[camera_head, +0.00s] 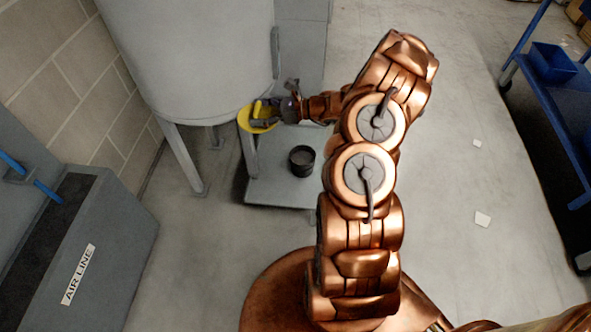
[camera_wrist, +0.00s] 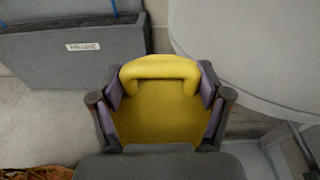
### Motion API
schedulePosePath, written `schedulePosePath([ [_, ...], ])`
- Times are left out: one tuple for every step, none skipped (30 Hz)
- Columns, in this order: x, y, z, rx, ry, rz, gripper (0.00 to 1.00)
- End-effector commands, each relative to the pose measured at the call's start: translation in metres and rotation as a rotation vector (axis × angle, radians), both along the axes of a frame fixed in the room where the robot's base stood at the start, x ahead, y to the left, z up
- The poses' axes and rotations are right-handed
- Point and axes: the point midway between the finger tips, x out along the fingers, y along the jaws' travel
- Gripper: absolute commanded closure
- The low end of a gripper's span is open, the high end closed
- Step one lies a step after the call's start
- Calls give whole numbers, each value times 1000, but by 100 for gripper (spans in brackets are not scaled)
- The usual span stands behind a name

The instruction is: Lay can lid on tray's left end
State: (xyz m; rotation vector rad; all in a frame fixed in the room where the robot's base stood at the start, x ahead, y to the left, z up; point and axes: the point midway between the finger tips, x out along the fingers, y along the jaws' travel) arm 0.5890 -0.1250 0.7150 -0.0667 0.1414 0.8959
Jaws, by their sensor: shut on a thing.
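The can lid (camera_head: 257,124) is a yellow disc with a raised handle. My gripper (camera_head: 275,107) is shut on it and holds it in the air beside the large grey tank. In the wrist view the lid (camera_wrist: 150,122) sits between the two fingers, its arched handle at the far side. A dark, round, open can (camera_head: 302,161) stands upright on a low, flat grey platform (camera_head: 268,190) beneath the arm. This platform may be the tray; I cannot tell for sure. Its left end lies below and near the lid. My arm hides its right part.
The grey tank (camera_head: 190,60) stands on legs (camera_head: 187,160) left of the lid, very near it. A grey box marked AIR LINE (camera_head: 85,260) is at the lower left. A blue cart (camera_head: 560,110) with a blue bin (camera_head: 552,62) stands at the right. Floor between is mostly clear.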

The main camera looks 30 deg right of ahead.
Motion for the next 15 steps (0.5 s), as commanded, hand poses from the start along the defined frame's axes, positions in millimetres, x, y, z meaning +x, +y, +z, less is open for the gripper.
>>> schedulePosePath([
  [-6,-11,-33,2,5,-6,57],
  [-9,-16,-44,3,4,-8,57],
  [-13,-23,-58,3,2,-10,57],
  [-16,-29,-69,2,1,-10,57],
  [-19,-34,-80,1,1,-10,57],
  [-25,-41,-96,1,2,-12,57],
  [-28,-45,-108,2,4,-14,57],
  [-32,-50,-119,2,4,-14,57],
  [-38,-56,-134,3,4,-15,57],
  [-42,-60,-144,4,3,-15,57],
  [-46,-65,-155,4,2,-16,57],
  [-52,-71,-170,5,3,-16,57],
  [-57,-75,-182,4,2,-16,57],
  [-61,-79,-193,4,3,-17,57],
  [-68,-85,-208,2,3,-19,57],
])
